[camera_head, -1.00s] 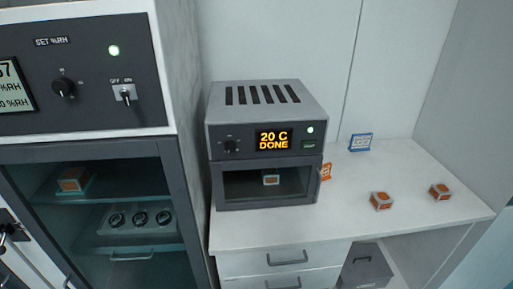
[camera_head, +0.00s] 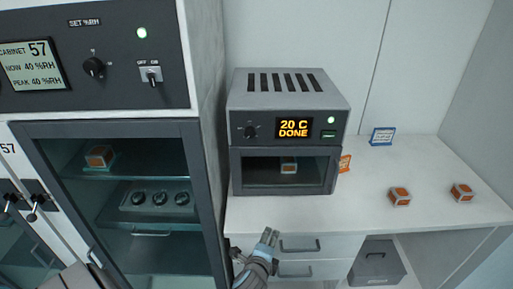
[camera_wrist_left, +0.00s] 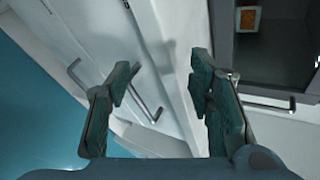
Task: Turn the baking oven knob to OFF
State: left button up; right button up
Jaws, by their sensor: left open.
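The baking oven (camera_head: 290,85) is a small grey unit on the white bench. Its black knob (camera_head: 251,132) is on the left of the front panel, beside an amber display (camera_head: 294,128) reading "20 C DONE". The knob's pointer is too small to read. My left gripper (camera_head: 268,238) is open and empty, low in front of the bench's drawers and below the oven, apart from the knob. In the left wrist view its two fingers (camera_wrist_left: 165,85) stand apart with nothing between them. The oven's dark window shows at the upper right there (camera_wrist_left: 283,65). My right gripper is not in view.
A humidity cabinet (camera_head: 115,128) with its own knob and switch stands close left of the oven. An orange-faced box (camera_head: 288,167) is inside the oven behind its shut door. Two similar boxes (camera_head: 400,196) (camera_head: 462,193) and a blue sign (camera_head: 382,137) are on the bench's right.

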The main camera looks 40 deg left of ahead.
pick_arm(q)
notch_tip(320, 180, up, 13)
jog(key=w+a+m+t+y, duration=0.2)
jog(key=w, duration=0.1)
jog(key=m+t+y, duration=0.1)
jog(key=y, duration=0.3)
send_near(251, 135)
jog(key=x, duration=0.8)
jog(key=shift+w+a, duration=0.4)
jog(key=shift+a, duration=0.05)
jog(key=shift+r, duration=0.1)
grip_shut()
